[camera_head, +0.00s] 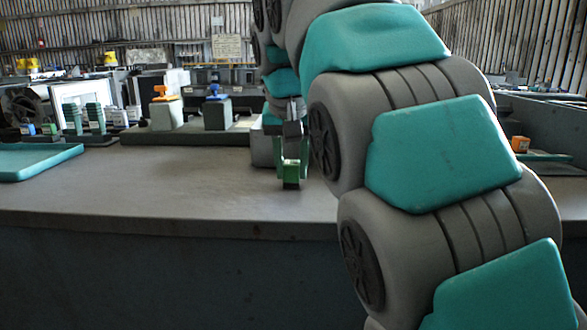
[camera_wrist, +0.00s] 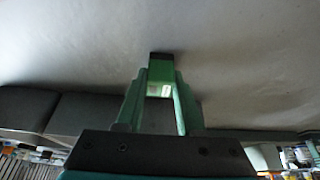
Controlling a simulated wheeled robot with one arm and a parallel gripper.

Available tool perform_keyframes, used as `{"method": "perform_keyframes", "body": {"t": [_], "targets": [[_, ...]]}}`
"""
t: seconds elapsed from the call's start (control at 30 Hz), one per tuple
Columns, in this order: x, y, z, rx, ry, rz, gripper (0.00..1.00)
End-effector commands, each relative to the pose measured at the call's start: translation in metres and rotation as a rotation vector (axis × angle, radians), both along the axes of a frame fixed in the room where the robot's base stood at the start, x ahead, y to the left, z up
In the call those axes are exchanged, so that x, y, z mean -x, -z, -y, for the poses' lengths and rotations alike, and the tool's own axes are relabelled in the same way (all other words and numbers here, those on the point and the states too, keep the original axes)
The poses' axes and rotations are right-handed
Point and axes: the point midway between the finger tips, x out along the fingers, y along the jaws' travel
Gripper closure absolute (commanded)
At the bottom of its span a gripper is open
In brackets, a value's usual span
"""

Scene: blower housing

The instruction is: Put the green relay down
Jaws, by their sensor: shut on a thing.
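The green relay (camera_head: 291,183) is a small green block with a dark end, in the middle of the head view. My gripper (camera_head: 292,168) points down, its two green fingers shut on the relay. The relay is low, over or on the bare grey bench top (camera_head: 200,190); I cannot tell from the head view whether it touches. In the wrist view the relay (camera_wrist: 160,72) sits between the fingertips, its dark end close to the bench surface, with a dark shadow around it. The fingers hide part of the relay's sides.
A dark base plate (camera_head: 150,137) with an orange-topped block (camera_head: 165,110) and a blue-topped block (camera_head: 216,110) stands behind and left of my gripper. A teal tray (camera_head: 40,159) lies at the left. A small orange block (camera_head: 520,144) is at the right. The front bench is clear.

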Motion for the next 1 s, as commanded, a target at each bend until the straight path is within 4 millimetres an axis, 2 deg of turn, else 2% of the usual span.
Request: {"method": "perform_keyframes", "body": {"t": [0.1, 0.13, 0.4, 0.67, 1.0], "targets": [[0.0, 0.003, 0.0, 0.0, 0.0, 0.0, 1.0], [0.0, 0.003, 0.0, 0.0, 0.0, 0.0, 0.62], [0.0, 0.002, 0.0, 0.0, 0.001, 0.001, 0.33], [0.0, 0.001, 0.0, 0.0, 0.001, 0.001, 0.33], [0.004, -0.016, 0.0, -0.002, -0.001, 0.004, 0.33]]}}
